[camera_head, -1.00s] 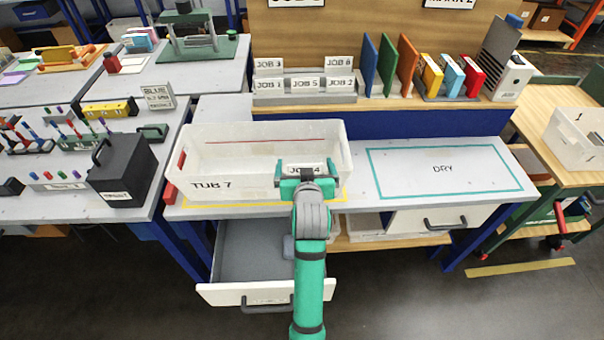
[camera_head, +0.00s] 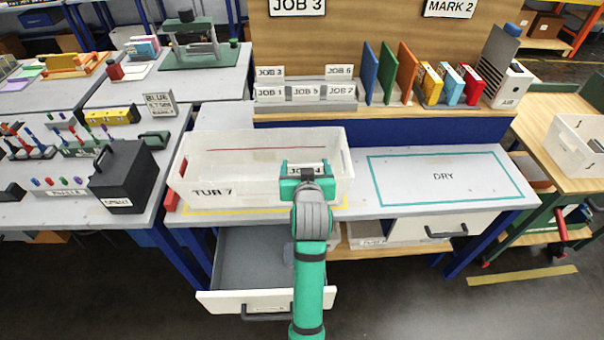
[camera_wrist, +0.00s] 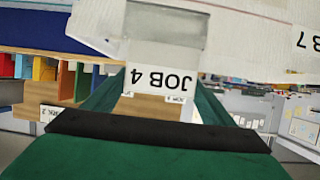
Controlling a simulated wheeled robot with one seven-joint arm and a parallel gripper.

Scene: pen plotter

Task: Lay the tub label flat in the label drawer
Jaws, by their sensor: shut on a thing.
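The tub label (camera_head: 308,169) is a small white card reading JOB 4. In the wrist view the label (camera_wrist: 162,79) appears upside down between the green fingers of my gripper (camera_wrist: 160,98). My gripper (camera_head: 307,182) is shut on it at the front right of the translucent tub (camera_head: 250,180) marked TUB 7. A clear pane (camera_wrist: 165,52) on the tub front adjoins the card; I cannot tell whether they still touch. An open drawer (camera_head: 248,262) with a grey floor, which looks like the label drawer, sits below the bench, left of my arm. My arm hides its right part.
The white drawer front (camera_head: 265,301) has a dark handle. A closed drawer (camera_head: 440,225) is further right. The outlined DRY area (camera_head: 445,178) on the bench is clear. A rack of JOB cards (camera_head: 305,95) stands behind the tub.

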